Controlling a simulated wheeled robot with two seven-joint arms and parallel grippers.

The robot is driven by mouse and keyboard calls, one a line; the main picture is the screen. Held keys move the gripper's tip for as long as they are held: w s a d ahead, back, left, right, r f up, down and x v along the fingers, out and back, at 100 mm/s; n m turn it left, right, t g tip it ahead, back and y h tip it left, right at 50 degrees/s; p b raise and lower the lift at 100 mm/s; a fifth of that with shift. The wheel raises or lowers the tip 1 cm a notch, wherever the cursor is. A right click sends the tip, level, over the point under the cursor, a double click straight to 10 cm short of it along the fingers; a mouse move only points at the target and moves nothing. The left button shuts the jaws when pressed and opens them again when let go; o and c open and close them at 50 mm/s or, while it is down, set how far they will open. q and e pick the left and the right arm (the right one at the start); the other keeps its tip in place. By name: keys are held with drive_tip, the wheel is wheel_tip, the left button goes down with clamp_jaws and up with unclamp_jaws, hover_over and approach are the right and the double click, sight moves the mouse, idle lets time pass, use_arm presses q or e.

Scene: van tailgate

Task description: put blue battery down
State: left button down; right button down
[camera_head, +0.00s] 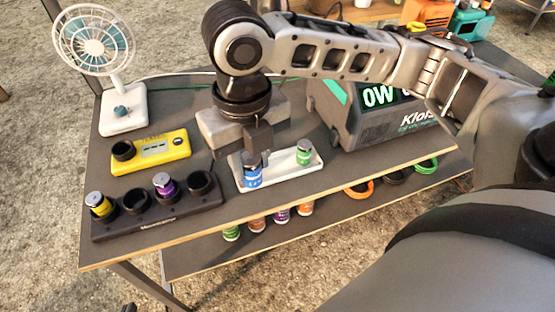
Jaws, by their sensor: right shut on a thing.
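My right gripper (257,159) reaches down from above, its arm coming in from the right, and is shut on the upper part of a blue battery (252,178). The blue battery is upright at the left end of a white tray (281,177). I cannot tell whether its base touches the tray. A green battery (304,155) stands at the tray's right end. My left gripper is not in view.
A black charger (150,224) holds a yellow (100,206) and a purple battery (165,187); two of its sockets look empty. Behind it are a yellow tester (165,148) and a white fan (121,120). A power station (385,125) stands right.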

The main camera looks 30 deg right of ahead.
drive_tip(key=w+d+f, duration=0.2)
drive_tip(key=d+f, duration=0.1)
drive_tip(key=w+d+f+b, duration=0.1)
drive_tip(key=w+d+f, duration=0.4)
drive_tip(key=d+f, duration=0.1)
drive_tip(key=d, duration=0.1)
drive_tip(key=shift+w+d+f, duration=0.1)
drive_tip(key=shift+w+f, duration=0.05)
drive_tip(key=shift+w, duration=0.25)
wheel_tip(320, 180, down, 3)
drive_tip(key=shift+w+d+f+b, duration=0.1)
drive_tip(key=shift+d+f+b, duration=0.05)
drive_tip(key=shift+b, duration=0.3)
use_arm(q)
drive_tip(key=shift+s+d+f, duration=0.1)
drive_tip(key=shift+d+f, duration=0.05)
drive_tip(key=shift+f, duration=0.25)
drive_tip(key=shift+r, duration=0.1)
use_arm(e)
drive_tip(key=shift+f, duration=0.1)
drive_tip(key=c, duration=1.1)
unclamp_jaws()
drive_tip(key=shift+f, duration=0.1)
